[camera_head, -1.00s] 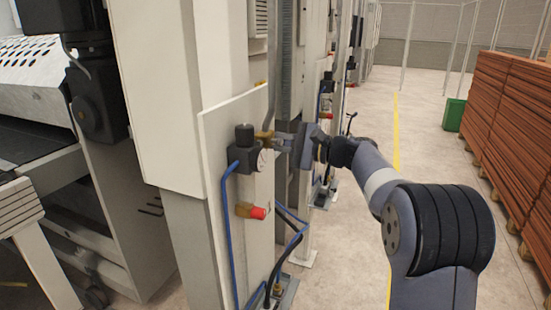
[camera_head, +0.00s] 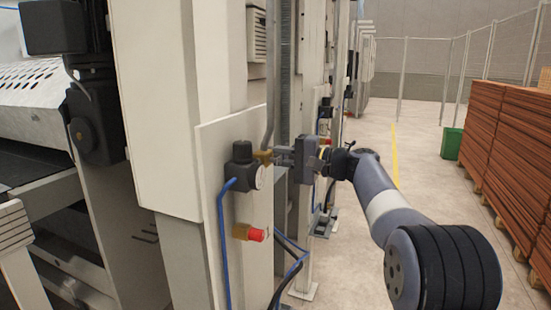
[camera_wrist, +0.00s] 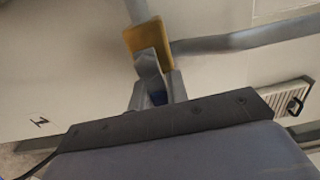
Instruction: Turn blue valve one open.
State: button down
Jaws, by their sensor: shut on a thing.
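Blue valve one shows in the wrist view as a brass body (camera_wrist: 143,36) on a grey pipe, with a small blue part (camera_wrist: 158,97) between my fingers. My gripper (camera_wrist: 152,68) is shut on this blue handle, and its fingers hide most of it. In the head view the brass valve body (camera_head: 263,157) is beside the dark regulator on the white panel. My gripper (camera_head: 275,156) reaches it from the right. The valve's exact angle cannot be made out.
A dark regulator with a gauge (camera_head: 243,170) and a blue hose (camera_head: 223,230) is left of the valve. A red-capped brass fitting (camera_head: 250,233) is below. A vertical grey pipe (camera_head: 270,90) runs above. Stacked brown boards (camera_head: 510,140) stand at right; the floor between is clear.

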jog(key=c, duration=1.4)
grip_release()
jog(key=v, duration=1)
jog(key=shift+s+d, duration=0.15)
jog(key=shift+d, duration=0.25)
jog(key=shift+a, duration=0.1)
jog(key=x, duration=1)
jog(key=shift+a, duration=0.3)
jog(key=shift+d, duration=0.1)
